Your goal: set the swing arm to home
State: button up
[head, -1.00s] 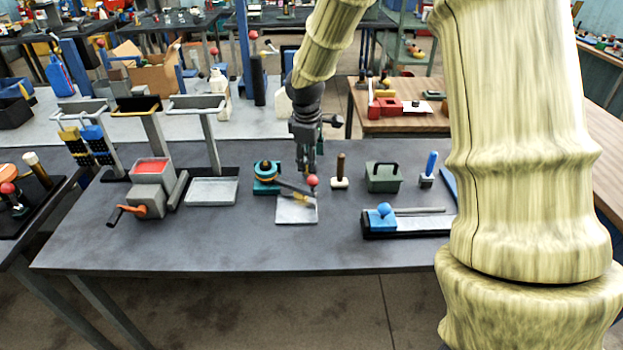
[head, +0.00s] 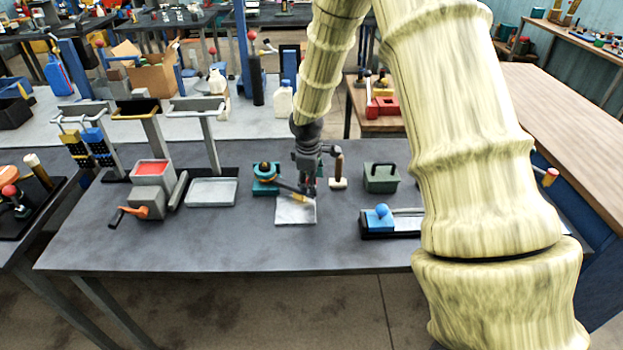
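A wooden-handled tool (head: 338,172) stands close to the right of my gripper. A green box with a handle (head: 381,178) and a blue-knobbed fixture (head: 378,220) lie farther right. A grey tray stand (head: 212,192) is at left. The front of the table is clear.

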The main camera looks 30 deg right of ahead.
jog(key=shift+c, duration=0.4)
grip_shut()
